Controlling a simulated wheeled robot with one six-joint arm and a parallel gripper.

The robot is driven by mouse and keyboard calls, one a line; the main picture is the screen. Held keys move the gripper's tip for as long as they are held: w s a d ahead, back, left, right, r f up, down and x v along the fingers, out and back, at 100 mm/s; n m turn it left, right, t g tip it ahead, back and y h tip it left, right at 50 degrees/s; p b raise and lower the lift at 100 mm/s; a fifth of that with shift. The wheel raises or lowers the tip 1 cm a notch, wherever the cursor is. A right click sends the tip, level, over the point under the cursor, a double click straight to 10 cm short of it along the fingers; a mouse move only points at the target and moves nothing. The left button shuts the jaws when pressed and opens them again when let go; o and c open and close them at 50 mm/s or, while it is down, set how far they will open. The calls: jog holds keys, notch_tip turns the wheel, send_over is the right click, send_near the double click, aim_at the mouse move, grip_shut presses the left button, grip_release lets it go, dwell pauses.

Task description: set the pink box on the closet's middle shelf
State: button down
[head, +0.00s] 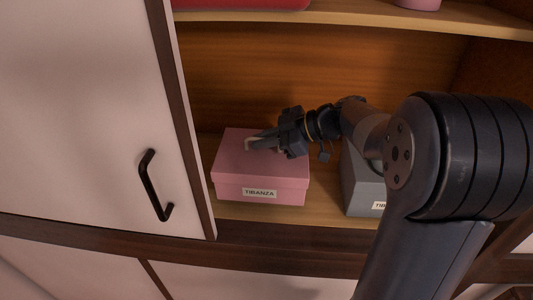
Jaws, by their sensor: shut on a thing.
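The pink box (262,170), with a lid and a white TIBANZA label, is in the closet on the left of the shelf (325,209) below the upper board. It looks upright and level. Whether its base touches the shelf is hard to tell. My gripper (256,143) reaches in from the right with its fingertips at the top of the box, shut on it. The exact grip on the lid is partly hidden by the fingers.
A grey box (362,187) stands to the right, partly behind my arm. The upper shelf (350,13) holds a red item (240,4) and a pink item (420,4). A white door (85,110) with a black handle is close on the left. A narrow gap separates the boxes.

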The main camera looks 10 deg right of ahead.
aim_at(266, 151)
notch_tip(266, 151, down, 4)
jog(key=shift+r, duration=0.15)
jog(key=c, duration=1.5)
grip_release()
jog(key=v, duration=0.7)
jog(key=shift+d+r, duration=0.15)
jog(key=shift+d, duration=0.1)
